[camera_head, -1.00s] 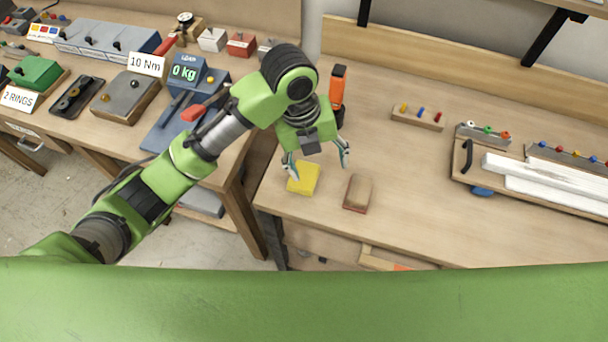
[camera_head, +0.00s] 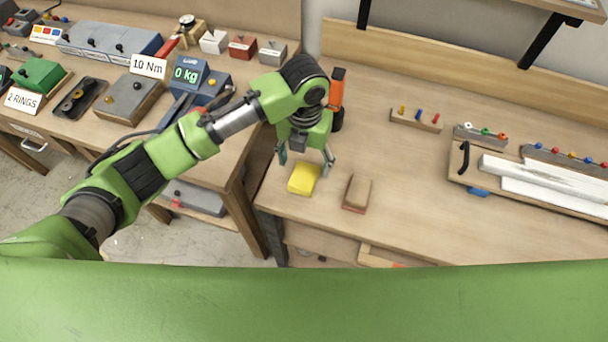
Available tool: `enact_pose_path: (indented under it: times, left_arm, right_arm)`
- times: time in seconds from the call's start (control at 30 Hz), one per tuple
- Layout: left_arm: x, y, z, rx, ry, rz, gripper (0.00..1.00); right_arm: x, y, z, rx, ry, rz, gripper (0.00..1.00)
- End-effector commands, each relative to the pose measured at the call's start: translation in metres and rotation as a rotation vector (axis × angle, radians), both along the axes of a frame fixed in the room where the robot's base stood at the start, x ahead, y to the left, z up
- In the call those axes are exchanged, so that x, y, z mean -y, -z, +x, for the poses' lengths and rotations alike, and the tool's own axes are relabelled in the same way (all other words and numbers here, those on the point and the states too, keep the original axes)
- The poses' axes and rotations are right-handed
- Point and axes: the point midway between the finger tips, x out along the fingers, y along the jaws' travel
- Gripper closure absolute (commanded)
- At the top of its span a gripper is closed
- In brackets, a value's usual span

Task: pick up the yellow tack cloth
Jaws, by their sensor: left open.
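The yellow tack cloth (camera_head: 303,180) lies flat on the wooden bench near its left front corner. My left gripper (camera_head: 304,166) is open and points down over the cloth, one finger to its left and one to its right. The fingertips are close to the cloth's far edge. I cannot tell whether they touch it or the bench. My right gripper is not in view.
A brown sanding block (camera_head: 357,193) sits just right of the cloth. An orange tool (camera_head: 336,98) stands behind my gripper. A tray with white strips (camera_head: 548,181) is at the right. The bench (camera_head: 420,215) between is clear.

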Motion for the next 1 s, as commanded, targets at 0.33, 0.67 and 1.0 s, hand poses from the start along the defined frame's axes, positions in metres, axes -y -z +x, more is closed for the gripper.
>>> enact_pose_path:
  times: [0.33, 0.67, 1.0]
  left_arm:
    - [-0.001, 0.044, -0.003, -0.003, -0.001, 0.0, 0.35]
    - [-0.001, 0.051, -0.002, 0.001, 0.0, 0.0, 0.43]
    - [-0.001, 0.051, -0.002, 0.001, 0.0, 0.0, 0.73]
  right_arm:
    - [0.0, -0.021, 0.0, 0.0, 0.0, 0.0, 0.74]
    - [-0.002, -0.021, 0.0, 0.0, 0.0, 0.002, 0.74]
    - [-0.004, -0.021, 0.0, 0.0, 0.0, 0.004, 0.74]
